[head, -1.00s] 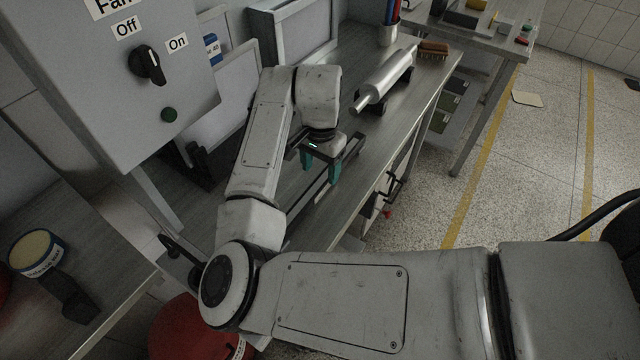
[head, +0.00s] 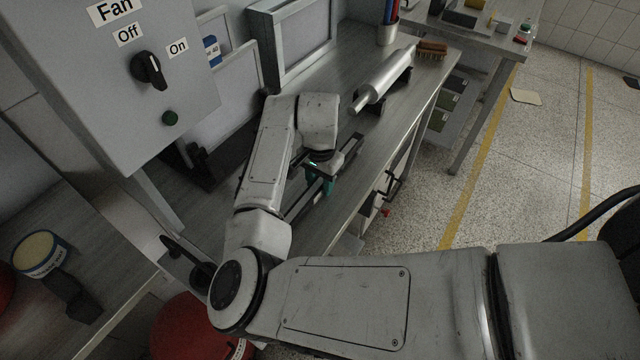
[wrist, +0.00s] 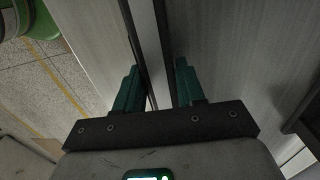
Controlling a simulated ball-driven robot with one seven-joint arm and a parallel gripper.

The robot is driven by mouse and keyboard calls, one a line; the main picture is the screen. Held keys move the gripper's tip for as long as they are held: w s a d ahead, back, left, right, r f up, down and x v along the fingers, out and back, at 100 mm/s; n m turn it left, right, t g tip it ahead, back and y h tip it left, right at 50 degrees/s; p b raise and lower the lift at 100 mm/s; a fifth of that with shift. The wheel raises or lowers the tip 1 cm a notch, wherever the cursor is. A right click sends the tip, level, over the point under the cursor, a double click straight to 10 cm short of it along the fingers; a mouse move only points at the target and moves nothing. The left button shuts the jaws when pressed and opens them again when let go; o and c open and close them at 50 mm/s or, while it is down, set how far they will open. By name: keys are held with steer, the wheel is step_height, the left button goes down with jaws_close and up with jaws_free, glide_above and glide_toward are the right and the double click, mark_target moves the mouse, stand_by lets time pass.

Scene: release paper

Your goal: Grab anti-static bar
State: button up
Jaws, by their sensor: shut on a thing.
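The anti-static bar (head: 304,203) is a long, thin, dark grey bar along the metal bench, running diagonally in the head view. In the wrist view the bar (wrist: 148,40) passes lengthwise between the two green fingers. My gripper (head: 322,178) is down at the bench and shut on the bar. In the wrist view my gripper (wrist: 157,68) has one finger on each side of it. My wrist and forearm hide part of the bar in the head view.
A metal roller (head: 384,80) lies on black supports farther along the bench. A brush (head: 432,49) and a pen cup (head: 388,34) stand behind it. Framed screens (head: 292,42) and a grey fan switch box (head: 120,75) stand left. A red rounded object (head: 190,330) is below.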

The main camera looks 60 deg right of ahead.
jaws_close()
steer(key=shift+r, duration=0.2)
